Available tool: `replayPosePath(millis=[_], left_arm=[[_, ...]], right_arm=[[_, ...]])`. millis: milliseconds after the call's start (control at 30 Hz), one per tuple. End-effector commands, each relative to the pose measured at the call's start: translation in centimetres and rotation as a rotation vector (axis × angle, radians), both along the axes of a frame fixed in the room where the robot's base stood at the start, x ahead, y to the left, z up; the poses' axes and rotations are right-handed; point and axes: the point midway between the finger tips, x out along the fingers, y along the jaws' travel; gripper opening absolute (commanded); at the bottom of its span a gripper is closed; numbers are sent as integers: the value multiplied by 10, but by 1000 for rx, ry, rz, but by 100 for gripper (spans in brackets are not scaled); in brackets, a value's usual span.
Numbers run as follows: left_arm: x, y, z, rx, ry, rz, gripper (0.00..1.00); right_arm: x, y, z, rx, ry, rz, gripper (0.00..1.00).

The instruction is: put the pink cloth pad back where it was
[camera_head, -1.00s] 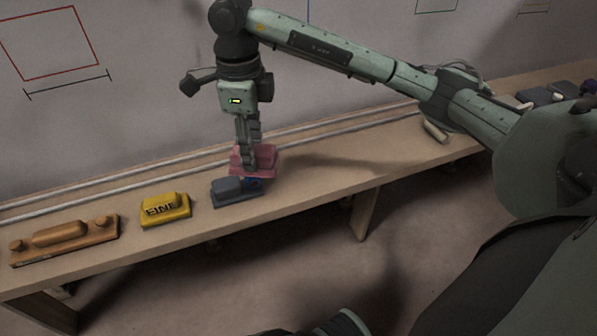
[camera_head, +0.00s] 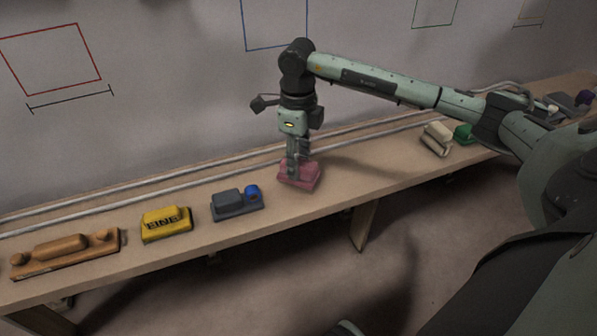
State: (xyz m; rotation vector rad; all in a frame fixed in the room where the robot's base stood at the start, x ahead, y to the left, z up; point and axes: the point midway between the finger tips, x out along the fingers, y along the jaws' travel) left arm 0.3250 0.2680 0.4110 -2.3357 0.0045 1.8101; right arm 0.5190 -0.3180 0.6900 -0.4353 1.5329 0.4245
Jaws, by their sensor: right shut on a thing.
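The pink cloth pad (camera_head: 310,181) is on or just above the wooden bench, right of the grey block with the blue knob; I cannot tell whether it touches the bench top. My right gripper (camera_head: 293,172) points down over the pad and is shut on it, covering part of its left side. My left gripper is not in view.
On the bench (camera_head: 255,224) to the left stand the grey block (camera_head: 228,205), a yellow block (camera_head: 165,227) and an orange wooden tool (camera_head: 62,252). To the right lie a cream roll (camera_head: 437,138) and a green item (camera_head: 463,132). Pale rails run along the wall side.

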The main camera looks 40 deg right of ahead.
Motion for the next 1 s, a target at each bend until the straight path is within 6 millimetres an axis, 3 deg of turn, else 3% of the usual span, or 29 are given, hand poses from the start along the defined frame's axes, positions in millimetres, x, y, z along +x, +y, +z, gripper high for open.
replayPosePath(millis=[267, 667, 700, 867, 1000], left_arm=[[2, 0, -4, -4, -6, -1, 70], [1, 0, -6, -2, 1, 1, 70], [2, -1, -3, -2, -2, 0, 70], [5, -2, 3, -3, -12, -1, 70], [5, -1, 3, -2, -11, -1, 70]], right_arm=[[-1, 0, -36, 1, 3, 0, 3], [0, 1, -41, 0, 0, 0, 3], [0, 0, -40, 0, 0, 0, 40], [0, 0, -40, 0, 0, 0, 58], [0, 0, -40, 0, 0, 0, 58]])
